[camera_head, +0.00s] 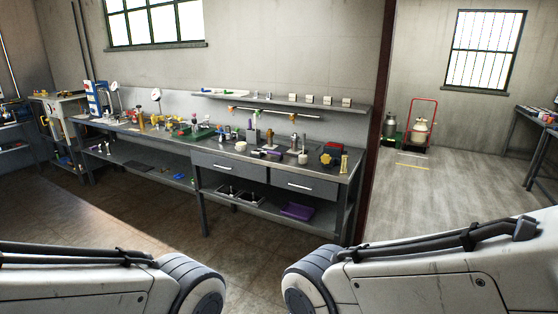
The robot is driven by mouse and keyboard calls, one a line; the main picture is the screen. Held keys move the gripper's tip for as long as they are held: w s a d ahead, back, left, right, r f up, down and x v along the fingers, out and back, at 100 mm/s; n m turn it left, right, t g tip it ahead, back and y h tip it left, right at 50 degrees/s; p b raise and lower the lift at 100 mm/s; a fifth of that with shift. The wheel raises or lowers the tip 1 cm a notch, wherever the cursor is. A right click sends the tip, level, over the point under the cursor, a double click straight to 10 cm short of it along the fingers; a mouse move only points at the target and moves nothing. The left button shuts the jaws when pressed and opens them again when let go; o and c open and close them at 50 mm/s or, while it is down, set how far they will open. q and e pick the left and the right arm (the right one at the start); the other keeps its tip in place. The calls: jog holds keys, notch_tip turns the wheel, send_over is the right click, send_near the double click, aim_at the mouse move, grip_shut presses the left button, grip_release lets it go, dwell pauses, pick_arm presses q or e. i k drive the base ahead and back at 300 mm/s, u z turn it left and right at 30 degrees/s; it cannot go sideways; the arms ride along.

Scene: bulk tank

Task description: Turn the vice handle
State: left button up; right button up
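Two of my arm links show at the bottom left and bottom right of the head view. Neither gripper is in view. A long grey workbench (130,133) stands along the back wall, away from my arms, crowded with small tools and fittings. A green item with red parts (197,132) sits near the middle of its top; it may be the vice, but it is too small to be sure. I cannot make out a vice handle or its angle.
The bench has drawers (305,183) and a lower shelf holding a purple box (297,211). A wall shelf (280,100) runs above it. A dark red post (377,130) stands right of the bench. A red hand truck (423,122) stands farther back. The floor before the bench is clear.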

aim_at(326, 159)
jog(key=z, duration=0.3)
jog(key=i, duration=1.35)
jog(key=z, duration=0.3)
